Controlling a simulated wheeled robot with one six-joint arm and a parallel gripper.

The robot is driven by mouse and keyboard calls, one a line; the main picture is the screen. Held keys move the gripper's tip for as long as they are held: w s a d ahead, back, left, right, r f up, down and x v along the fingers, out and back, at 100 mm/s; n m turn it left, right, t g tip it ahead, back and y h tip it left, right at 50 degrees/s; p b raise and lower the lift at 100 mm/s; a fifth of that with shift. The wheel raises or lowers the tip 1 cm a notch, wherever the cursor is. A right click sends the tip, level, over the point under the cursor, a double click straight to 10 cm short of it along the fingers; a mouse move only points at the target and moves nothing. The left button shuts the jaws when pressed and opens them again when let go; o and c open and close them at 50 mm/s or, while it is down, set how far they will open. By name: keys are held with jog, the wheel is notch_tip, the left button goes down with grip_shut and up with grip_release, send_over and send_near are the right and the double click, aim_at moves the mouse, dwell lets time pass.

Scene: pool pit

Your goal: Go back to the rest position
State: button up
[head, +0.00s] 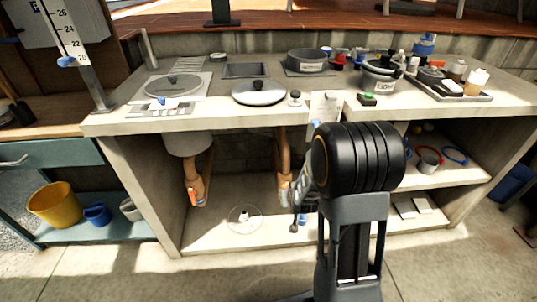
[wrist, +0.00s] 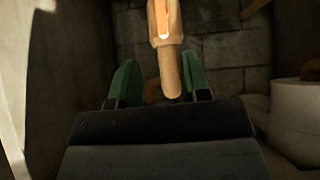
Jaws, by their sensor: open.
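My gripper (wrist: 160,88) is open in the wrist view, with its two green fingers spread apart. A brown-orange pipe (wrist: 167,60) shows between them. Its rounded lower end appears close to the gripper's dark body; I cannot tell whether it touches. Nothing is seen clamped in the fingers. In the head view my arm reaches in under the counter (head: 225,118), in front of the open shelf space. The fingers cannot be made out there, as my arm hides much of that spot. A brown pipe (head: 283,160) hangs under the counter just left of my arm.
A white cylinder (wrist: 298,118) stands close on the right in the wrist view, with a block wall (wrist: 222,60) behind. In the head view, another pipe (head: 206,170) hangs further left. Lids and pots crowd the counter top. A yellow bucket (head: 55,204) stands at left.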

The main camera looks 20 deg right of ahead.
jog(key=s+a+r+g+p, duration=0.1)
jog(key=s+a+r+p, duration=0.2)
jog(key=r+p, duration=0.6)
jog(key=s+a+r+n+g+y+p, duration=0.1)
jog(key=s+r+p, duration=0.7)
jog(key=r, duration=1.2)
jog(key=s+a+r+n+g+y+p, duration=0.1)
jog(key=s+a+r+g+p, duration=0.2)
jog(key=r+p, duration=0.7)
jog(key=s+a+r, duration=0.2)
jog(key=s+r, duration=0.1)
jog(key=r, duration=0.2)
jog(key=shift+r+p, duration=0.25)
jog(key=shift+p, duration=0.1)
